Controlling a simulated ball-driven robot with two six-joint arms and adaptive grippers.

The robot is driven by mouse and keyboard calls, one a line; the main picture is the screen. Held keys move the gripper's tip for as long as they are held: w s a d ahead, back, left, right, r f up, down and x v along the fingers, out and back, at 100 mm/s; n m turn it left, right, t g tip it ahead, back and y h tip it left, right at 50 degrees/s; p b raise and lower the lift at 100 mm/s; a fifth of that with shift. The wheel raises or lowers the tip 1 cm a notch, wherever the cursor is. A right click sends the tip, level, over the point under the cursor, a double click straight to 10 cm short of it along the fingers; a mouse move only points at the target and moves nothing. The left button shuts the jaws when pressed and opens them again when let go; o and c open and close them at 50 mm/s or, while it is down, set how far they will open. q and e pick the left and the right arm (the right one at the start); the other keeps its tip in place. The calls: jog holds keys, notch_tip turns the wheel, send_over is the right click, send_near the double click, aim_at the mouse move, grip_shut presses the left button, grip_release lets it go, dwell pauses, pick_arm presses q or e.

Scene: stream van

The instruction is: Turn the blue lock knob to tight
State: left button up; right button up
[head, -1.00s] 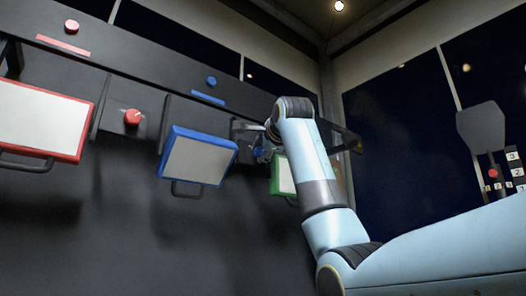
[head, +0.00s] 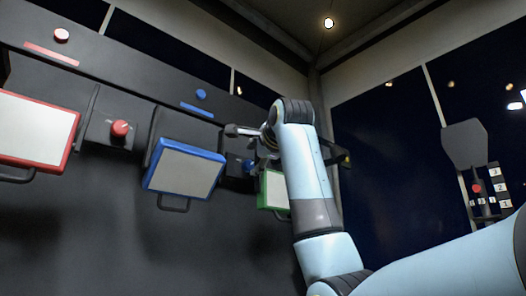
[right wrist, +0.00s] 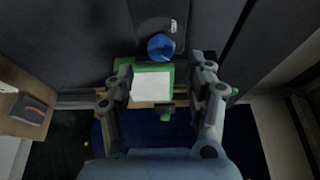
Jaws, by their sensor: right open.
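The blue lock knob (head: 247,165) sits on the dark wall, right of the blue-framed panel (head: 186,169), partly behind my right gripper. In the right wrist view the blue knob (right wrist: 161,46) shows at upper middle on a dark plate with a small pale label. My right gripper (head: 256,143) is open in front of the wall near the knob. In the right wrist view its fingers (right wrist: 164,68) stand wide apart, with the knob just past the tips and between their lines. I see no contact. My left gripper is not in view.
A green-framed panel (head: 272,190) lies just below the knob, partly hidden by my right arm; it also shows between the fingers (right wrist: 151,86). A red knob (head: 120,129) and red-framed panel (head: 35,130) are at left. A blue button (head: 201,94) is above.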

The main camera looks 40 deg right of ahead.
jog(key=v, duration=0.7)
dwell(0.3)
